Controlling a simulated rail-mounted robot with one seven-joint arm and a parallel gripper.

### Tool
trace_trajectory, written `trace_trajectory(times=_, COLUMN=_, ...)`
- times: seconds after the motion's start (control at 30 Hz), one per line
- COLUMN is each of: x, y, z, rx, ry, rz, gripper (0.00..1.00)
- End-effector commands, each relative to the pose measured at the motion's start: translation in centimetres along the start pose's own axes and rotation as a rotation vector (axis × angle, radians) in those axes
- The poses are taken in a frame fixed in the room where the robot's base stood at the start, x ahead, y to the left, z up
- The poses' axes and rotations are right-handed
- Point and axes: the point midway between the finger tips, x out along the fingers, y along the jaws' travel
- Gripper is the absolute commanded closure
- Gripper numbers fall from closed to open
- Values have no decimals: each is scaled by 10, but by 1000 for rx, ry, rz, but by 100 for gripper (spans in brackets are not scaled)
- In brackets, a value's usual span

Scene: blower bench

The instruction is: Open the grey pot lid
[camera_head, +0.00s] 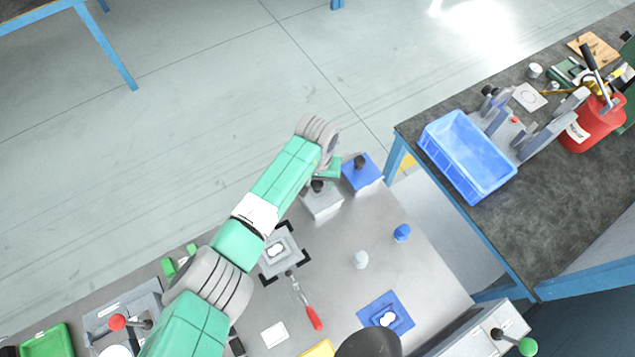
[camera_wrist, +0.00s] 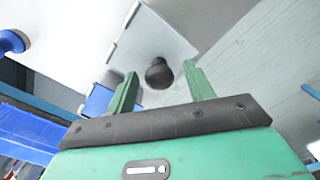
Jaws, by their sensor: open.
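The grey pot (camera_head: 322,207) is a square box near the far edge of the metal bench, with a black knob (camera_head: 317,186) on its grey lid. In the wrist view the lid (camera_wrist: 150,42) fills the upper middle, and its round black knob (camera_wrist: 158,74) shows between the fingertips. My gripper (camera_wrist: 161,80) is open, one green finger on each side of the knob, with gaps visible. In the head view my gripper (camera_head: 332,168) is partly hidden by my wrist, just above the pot. The lid appears seated on the pot.
A blue pot (camera_head: 362,177) with a black knob stands close to the right. A blue cylinder (camera_head: 402,233), a white one (camera_head: 360,260) and a red-handled tool (camera_head: 313,318) are on the bench. A blue crate (camera_head: 450,160) sits on the right-hand table.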

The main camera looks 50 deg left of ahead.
Motion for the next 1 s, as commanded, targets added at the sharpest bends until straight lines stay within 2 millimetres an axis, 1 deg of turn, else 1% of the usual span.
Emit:
trace_trajectory(times=0.03, x=5, y=0, z=0, rx=0, ry=0, rz=0, gripper=47)
trace_trajectory(times=0.1, x=8, y=0, z=0, rx=1, ry=1, rz=0, gripper=47)
trace_trajectory(times=0.33, x=8, y=0, z=0, rx=1, ry=2, rz=1, gripper=47)
trace_trajectory(times=0.37, x=8, y=0, z=0, rx=1, ry=2, rz=1, gripper=51)
trace_trajectory(times=0.4, x=8, y=0, z=0, rx=1, ry=2, rz=1, gripper=59)
trace_trajectory(times=0.47, x=8, y=0, z=0, rx=1, ry=2, rz=1, gripper=71)
trace_trajectory(times=0.6, x=8, y=0, z=0, rx=1, ry=2, rz=1, gripper=98)
trace_trajectory(times=0.63, x=8, y=0, z=0, rx=1, ry=2, rz=1, gripper=100)
trace_trajectory(times=0.83, x=6, y=1, z=0, rx=0, ry=8, rz=-5, gripper=100)
trace_trajectory(times=1.0, x=-1, y=2, z=2, rx=-4, ry=49, rz=-38, gripper=100)
